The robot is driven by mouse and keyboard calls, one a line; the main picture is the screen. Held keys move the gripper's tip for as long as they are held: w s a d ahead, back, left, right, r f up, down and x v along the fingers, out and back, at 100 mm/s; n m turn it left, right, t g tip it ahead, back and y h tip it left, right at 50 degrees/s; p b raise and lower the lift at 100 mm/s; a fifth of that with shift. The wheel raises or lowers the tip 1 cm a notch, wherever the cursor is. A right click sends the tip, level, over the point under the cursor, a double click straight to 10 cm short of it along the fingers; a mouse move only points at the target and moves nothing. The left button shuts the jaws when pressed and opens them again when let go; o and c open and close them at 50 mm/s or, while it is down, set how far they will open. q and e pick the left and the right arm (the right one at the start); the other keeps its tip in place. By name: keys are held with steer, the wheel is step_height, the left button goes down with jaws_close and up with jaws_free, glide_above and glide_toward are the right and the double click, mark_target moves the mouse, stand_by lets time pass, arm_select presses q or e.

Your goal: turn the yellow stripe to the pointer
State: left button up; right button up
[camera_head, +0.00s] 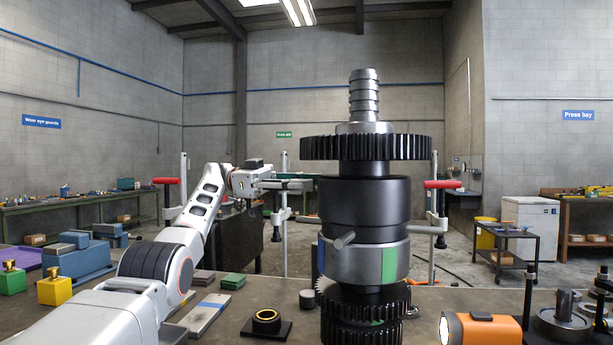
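A tall gear stack (364,200) stands upright at centre. Its silver ring (350,262) carries a green stripe (390,265) on the front right and a blue stripe (321,255) at the left edge. I see no yellow stripe on the visible side; the far side is hidden. A short silver peg (345,240) sticks out at the ring's upper front; I cannot tell if it is the pointer. My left gripper (306,181) is left of the stack, level with the black drum above the ring. Its fingertips are small and partly hidden, so its opening is unclear. My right gripper is not in view.
A black base with a yellow-edged ring (267,317) sits on the bench, left of the stack. An orange lamp (482,329) and metal parts (562,322) lie right. Red-handled clamps (442,185) stand either side. Blue, green and yellow blocks (54,290) fill the left.

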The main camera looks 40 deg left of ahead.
arm_select(q)
steer(key=shift+s+d+r, duration=0.1)
steer(key=shift+r, duration=0.75)
